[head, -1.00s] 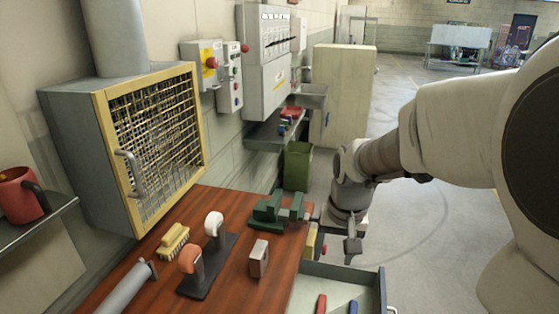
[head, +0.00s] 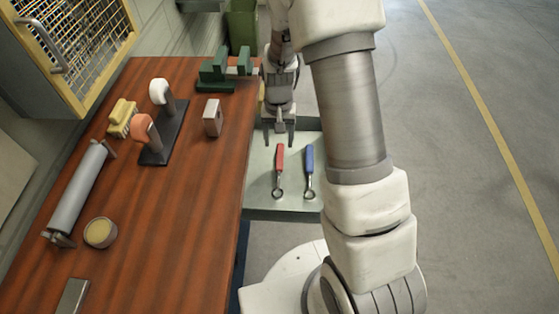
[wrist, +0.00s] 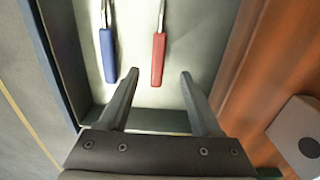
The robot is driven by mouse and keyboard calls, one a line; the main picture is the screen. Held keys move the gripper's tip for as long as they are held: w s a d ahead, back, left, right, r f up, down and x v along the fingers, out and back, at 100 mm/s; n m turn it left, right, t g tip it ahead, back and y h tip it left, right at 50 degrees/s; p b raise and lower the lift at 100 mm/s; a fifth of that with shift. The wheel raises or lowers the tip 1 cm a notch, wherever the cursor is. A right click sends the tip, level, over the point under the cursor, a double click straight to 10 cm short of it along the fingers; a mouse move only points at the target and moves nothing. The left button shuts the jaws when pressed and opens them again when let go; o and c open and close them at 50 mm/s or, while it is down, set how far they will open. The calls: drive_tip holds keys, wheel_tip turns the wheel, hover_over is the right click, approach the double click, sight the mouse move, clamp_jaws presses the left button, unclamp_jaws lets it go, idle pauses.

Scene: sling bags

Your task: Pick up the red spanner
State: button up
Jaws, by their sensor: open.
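The red spanner (head: 280,168) lies in the open drawer (head: 262,200) beside the workbench, with its red handle toward my gripper and its metal ring end away from it. It also shows in the wrist view (wrist: 158,60). A blue spanner (head: 309,168) lies parallel to it, on its right in the head view; it also shows in the wrist view (wrist: 108,55). My gripper (head: 279,138) is open and empty, pointing down over the drawer. In the wrist view, the red handle's end shows between the fingers (wrist: 156,80), closer to the viewer's middle than the blue one.
The wooden workbench (head: 170,220) stands left of the drawer. On it are a green vise (head: 215,75), a small block (head: 213,118), a stand with two handles (head: 165,140), a yellow brush (head: 121,117), a roller (head: 78,190) and a round tin (head: 99,232). Floor at right is clear.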

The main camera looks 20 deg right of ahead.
sight(280, 159)
wheel_tip(280, 159, down, 8)
drive_tip(key=shift+d+f, duration=0.1)
idle(0.4)
drive_tip(key=shift+s, duration=0.1)
drive_tip(key=shift+c, duration=0.3)
clamp_jaws()
idle(1.0)
